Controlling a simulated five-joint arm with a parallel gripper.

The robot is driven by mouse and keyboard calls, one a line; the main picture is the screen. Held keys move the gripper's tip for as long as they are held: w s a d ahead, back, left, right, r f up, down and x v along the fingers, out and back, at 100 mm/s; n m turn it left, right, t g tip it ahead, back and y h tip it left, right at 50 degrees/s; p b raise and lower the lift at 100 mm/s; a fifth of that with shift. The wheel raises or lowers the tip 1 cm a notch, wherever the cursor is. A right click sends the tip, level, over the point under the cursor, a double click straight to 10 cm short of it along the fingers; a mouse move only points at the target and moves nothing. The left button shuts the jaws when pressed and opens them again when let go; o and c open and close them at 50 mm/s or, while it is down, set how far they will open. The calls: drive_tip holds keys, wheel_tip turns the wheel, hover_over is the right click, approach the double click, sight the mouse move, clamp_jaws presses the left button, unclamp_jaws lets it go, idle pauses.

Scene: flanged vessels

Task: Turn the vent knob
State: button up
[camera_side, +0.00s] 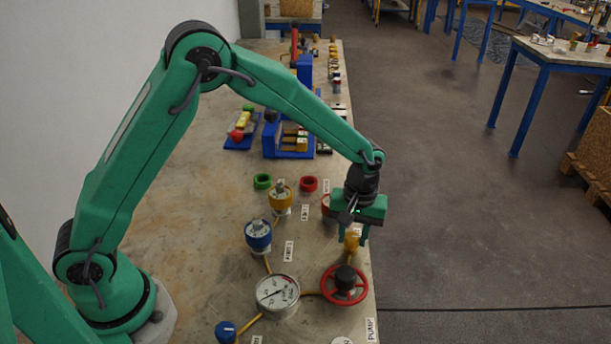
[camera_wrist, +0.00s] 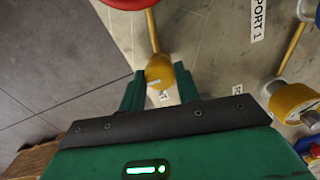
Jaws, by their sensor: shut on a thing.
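A small yellow knob (camera_side: 352,243) stands near the right edge of the bench, at the end of a thin yellow pipe. My gripper (camera_side: 355,231) points down over it from above, and its fingers are shut on the knob. In the wrist view the yellow knob (camera_wrist: 159,72) sits between the two green fingers of my gripper (camera_wrist: 160,78), with a pale mark on its face. The fingers hide part of the knob in the side view. I cannot read a label naming this knob.
A red handwheel (camera_side: 343,285) stands close in front of the knob. A pressure gauge (camera_side: 277,294), a blue-based vessel (camera_side: 258,235) and a yellow-based vessel (camera_side: 280,197) stand to the left. The bench's right edge is close by, with open floor (camera_side: 480,230) beyond.

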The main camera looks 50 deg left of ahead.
drive_tip(key=m, duration=0.4)
drive_tip(key=shift+d, duration=0.1)
drive_tip(key=m, duration=0.9)
drive_tip(key=shift+d+m+t, duration=0.1)
drive_tip(key=shift+m+t, duration=0.2)
drive_tip(key=shift+m, duration=2.2)
drive_tip(key=shift+s, duration=0.1)
drive_tip(key=o, duration=1)
drive_tip(key=shift+r, duration=0.1)
